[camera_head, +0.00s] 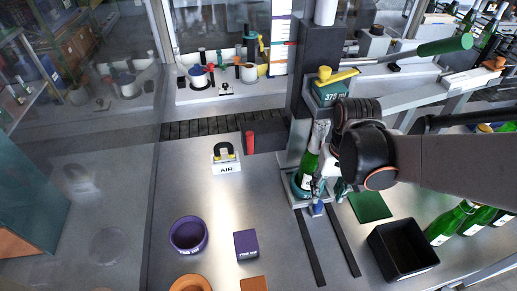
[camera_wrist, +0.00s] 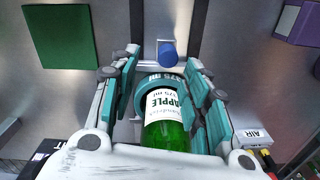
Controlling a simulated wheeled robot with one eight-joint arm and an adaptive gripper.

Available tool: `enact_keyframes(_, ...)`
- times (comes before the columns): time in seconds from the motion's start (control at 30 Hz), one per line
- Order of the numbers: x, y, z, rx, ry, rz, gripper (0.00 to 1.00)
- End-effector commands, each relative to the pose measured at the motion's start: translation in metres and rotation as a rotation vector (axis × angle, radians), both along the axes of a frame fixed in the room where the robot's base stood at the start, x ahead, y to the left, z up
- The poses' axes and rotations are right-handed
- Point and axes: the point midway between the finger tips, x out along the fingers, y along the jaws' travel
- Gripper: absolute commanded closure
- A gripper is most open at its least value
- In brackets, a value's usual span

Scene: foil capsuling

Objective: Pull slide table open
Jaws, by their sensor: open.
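The slide table (camera_head: 302,202) is a pale plate at the foot of the dark column, at the back end of two dark rails (camera_head: 312,250). A blue knob (camera_head: 318,208) stands on its front edge; it also shows in the wrist view (camera_wrist: 167,53). A green bottle (camera_head: 309,165) stands upright on the slide table in a teal ring holder (camera_wrist: 152,92). My gripper (camera_head: 328,188) is open beside the bottle, partly hidden by my arm. In the wrist view its teal-padded fingers (camera_wrist: 163,66) are spread, with the bottle and ring between them and the knob just beyond the tips.
A black bin (camera_head: 403,250) and green bottles (camera_head: 450,222) are at the right. A green square (camera_head: 370,206) lies by the rails. A purple block (camera_head: 246,245), purple bowl (camera_head: 188,235) and AIR switch (camera_head: 226,160) are left. The rails ahead of the slide table are clear.

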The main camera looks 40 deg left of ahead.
Motion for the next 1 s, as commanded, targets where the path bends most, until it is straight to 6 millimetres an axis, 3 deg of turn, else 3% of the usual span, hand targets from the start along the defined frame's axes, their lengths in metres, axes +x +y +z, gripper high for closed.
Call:
enact_keyframes(0.03,-0.013,0.007,-0.008,0.0,0.0,0.025,0.57)
enact_keyframes(0.33,-0.011,0.009,-0.049,0.0,0.0,0.025,0.57)
enact_keyframes(0.73,-0.01,0.009,-0.056,0.001,0.0,0.022,0.57)
enact_keyframes(0.9,-0.009,0.008,-0.056,0.001,0.0,0.022,0.96)
enact_keyframes(1.0,-0.009,0.008,-0.056,0.001,0.0,0.021,1.0)
